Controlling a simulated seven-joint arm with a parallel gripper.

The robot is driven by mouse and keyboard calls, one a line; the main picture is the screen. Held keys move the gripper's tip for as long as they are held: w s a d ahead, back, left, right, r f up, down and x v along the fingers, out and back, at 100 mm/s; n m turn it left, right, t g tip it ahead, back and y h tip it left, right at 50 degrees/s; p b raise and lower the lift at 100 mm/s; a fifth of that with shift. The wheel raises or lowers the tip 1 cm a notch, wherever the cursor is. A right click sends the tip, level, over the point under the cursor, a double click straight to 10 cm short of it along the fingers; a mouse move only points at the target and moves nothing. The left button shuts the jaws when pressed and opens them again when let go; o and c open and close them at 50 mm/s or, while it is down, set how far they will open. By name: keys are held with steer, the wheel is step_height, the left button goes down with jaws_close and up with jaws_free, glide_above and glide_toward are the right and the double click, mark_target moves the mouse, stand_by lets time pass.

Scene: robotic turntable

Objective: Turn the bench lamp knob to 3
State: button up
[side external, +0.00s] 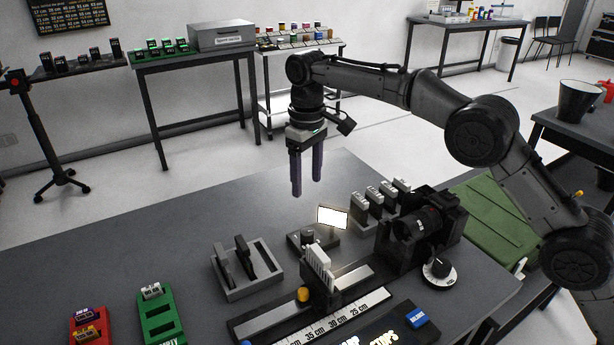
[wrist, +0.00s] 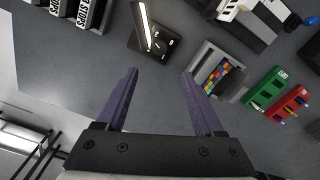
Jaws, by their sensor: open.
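The bench lamp (side external: 332,217) has a lit white panel above a small dark base on the grey table. It also shows in the wrist view (wrist: 143,22), ahead of the fingers. A dark round piece (side external: 307,236) stands on its base; any marks on it are too small to read. A black knob on a white scaled dial (side external: 439,268) is at the table's right front, near the camera; its setting is unreadable. I cannot tell which is the lamp knob. My gripper (side external: 307,188) points down, open and empty, above and behind the lamp; its fingers also show in the wrist view (wrist: 160,74).
A black camera (side external: 418,228) and a rail with a cm scale (side external: 325,315) stand close to the lamp. A grey slotted holder (side external: 246,272) is left of it, with labelled blocks (side external: 380,197) behind right. Green (side external: 160,312) and red (side external: 88,328) racks are front left. The table's left is clear.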

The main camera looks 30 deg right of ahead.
mark_target(307, 232)
step_height(307, 232, down, 14)
steer(key=n, duration=0.3)
steer(key=shift+n, duration=0.3)
stand_by(0.4)
jaws_close()
stand_by(0.3)
